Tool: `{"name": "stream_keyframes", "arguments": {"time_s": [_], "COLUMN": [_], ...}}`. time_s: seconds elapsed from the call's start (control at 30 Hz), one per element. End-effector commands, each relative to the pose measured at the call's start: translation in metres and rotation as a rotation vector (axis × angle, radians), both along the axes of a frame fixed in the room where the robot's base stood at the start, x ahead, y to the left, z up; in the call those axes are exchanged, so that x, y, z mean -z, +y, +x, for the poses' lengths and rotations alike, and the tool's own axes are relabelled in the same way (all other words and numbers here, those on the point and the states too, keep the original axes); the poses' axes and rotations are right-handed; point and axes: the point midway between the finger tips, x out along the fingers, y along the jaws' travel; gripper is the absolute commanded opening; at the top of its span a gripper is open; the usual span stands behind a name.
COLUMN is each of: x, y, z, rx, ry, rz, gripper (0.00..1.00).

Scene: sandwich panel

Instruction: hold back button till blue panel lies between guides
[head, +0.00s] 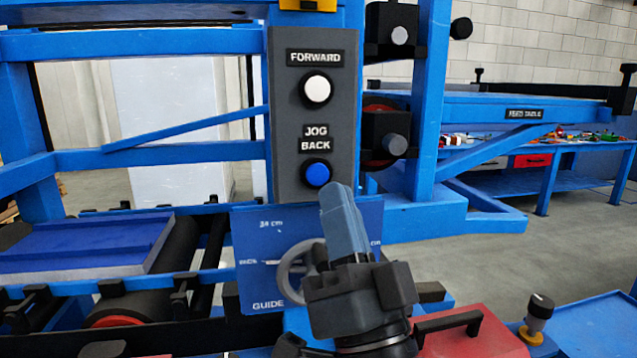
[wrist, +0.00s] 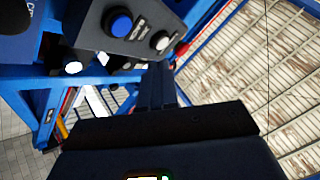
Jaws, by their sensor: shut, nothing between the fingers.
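The blue back button (head: 317,174) sits low on a grey control panel (head: 345,110), under the label JOG BACK. It also shows in the wrist view (wrist: 121,25). My gripper (head: 335,190) is shut and empty, with its fingertips just below and right of the blue button; I cannot tell whether they touch the panel face. In the wrist view the fingers (wrist: 158,70) point up, below and right of the button. The blue panel (head: 85,243) lies flat on the roller conveyor at left. Guide rails (head: 190,285) run along the conveyor; the panel's far left end is out of view.
A white FORWARD button (head: 317,91) is above the blue one. A guide scale plate (head: 262,240) with a handwheel (head: 295,270) stands behind my gripper. A red box (head: 470,335) is at lower right. Blue frame posts (head: 432,90) and a feed table (head: 540,112) stand to the right.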

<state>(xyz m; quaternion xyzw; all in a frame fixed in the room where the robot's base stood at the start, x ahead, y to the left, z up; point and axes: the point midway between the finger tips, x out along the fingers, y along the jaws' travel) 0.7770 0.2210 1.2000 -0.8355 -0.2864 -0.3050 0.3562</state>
Motion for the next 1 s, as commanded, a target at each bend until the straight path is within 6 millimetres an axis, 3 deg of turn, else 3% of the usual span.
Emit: {"name": "stream_keyframes", "arguments": {"time_s": [0.4,1.0], "x": [0.001,0.0], "y": [0.012,0.013], "z": [0.042,0.047], "rx": [0.002,0.001], "ry": [-0.001,0.0], "rz": [0.001,-0.001], "gripper": [0.0,0.0]}}
